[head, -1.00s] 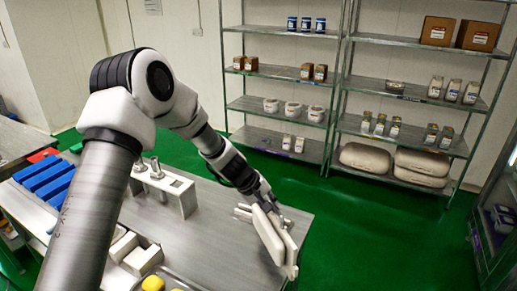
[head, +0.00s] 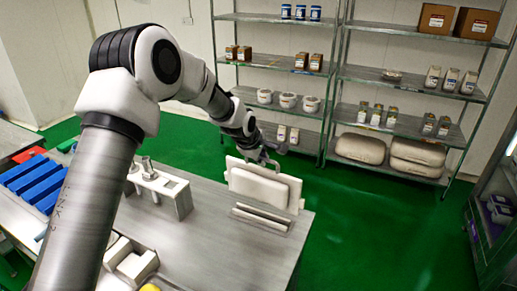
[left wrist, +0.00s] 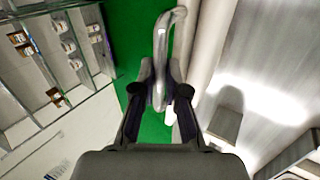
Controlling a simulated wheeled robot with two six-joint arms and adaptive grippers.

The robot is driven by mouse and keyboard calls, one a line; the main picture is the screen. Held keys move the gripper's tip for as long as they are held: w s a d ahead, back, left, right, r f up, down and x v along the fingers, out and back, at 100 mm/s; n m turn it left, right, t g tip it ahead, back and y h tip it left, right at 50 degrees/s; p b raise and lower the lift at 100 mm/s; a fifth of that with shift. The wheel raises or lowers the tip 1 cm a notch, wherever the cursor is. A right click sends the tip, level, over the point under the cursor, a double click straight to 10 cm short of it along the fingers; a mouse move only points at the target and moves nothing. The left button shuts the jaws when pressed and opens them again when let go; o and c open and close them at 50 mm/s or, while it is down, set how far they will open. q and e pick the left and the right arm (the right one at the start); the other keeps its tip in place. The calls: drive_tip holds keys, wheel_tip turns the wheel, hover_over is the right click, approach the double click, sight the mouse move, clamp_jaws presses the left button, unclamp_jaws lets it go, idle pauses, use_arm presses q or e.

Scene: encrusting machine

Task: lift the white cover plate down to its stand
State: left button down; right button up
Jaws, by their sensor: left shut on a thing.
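The white cover plate (head: 265,187) stands upright above the table, broad face toward the head camera. It also shows in the left wrist view (left wrist: 204,50) as a pale slab seen edge-on. My left gripper (head: 263,158) is at its top edge. In the left wrist view the fingers (left wrist: 160,88) are shut on the plate's grey handle (left wrist: 161,45). The stand (head: 262,217), a low grey rack with long bars, lies on the table just in front of and below the plate. I cannot tell whether the plate's lower edge touches anything. My right gripper is not in view.
The metal table (head: 225,255) is bare around the stand, and its right edge is close by. A white block holder (head: 172,190) with metal posts stands to the left. White blocks (head: 130,262) lie at the front left. Stocked shelves (head: 330,100) stand beyond the green floor.

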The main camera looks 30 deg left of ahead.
sight(260, 183)
use_arm(q)
drive_tip(key=shift+w+a+r+n, duration=0.3)
drive_tip(key=shift+w+a+r, duration=0.2)
drive_tip(key=shift+w, duration=0.25)
drive_tip(key=shift+a+f+y, duration=0.1)
drive_tip(key=shift+f+y, duration=0.05)
drive_tip(key=shift+y, duration=0.15)
drive_tip(key=shift+s+f+b, duration=0.1)
drive_tip(key=shift+f+b, duration=0.35)
drive_tip(key=shift+f, duration=0.05)
wheel_tip(260, 183, down, 3)
drive_tip(key=shift+f+b, duration=0.15)
drive_tip(key=shift+b, duration=0.8)
drive_tip(key=shift+f, duration=0.15)
drive_tip(key=shift+p, duration=0.3)
drive_tip(key=shift+d, duration=0.2)
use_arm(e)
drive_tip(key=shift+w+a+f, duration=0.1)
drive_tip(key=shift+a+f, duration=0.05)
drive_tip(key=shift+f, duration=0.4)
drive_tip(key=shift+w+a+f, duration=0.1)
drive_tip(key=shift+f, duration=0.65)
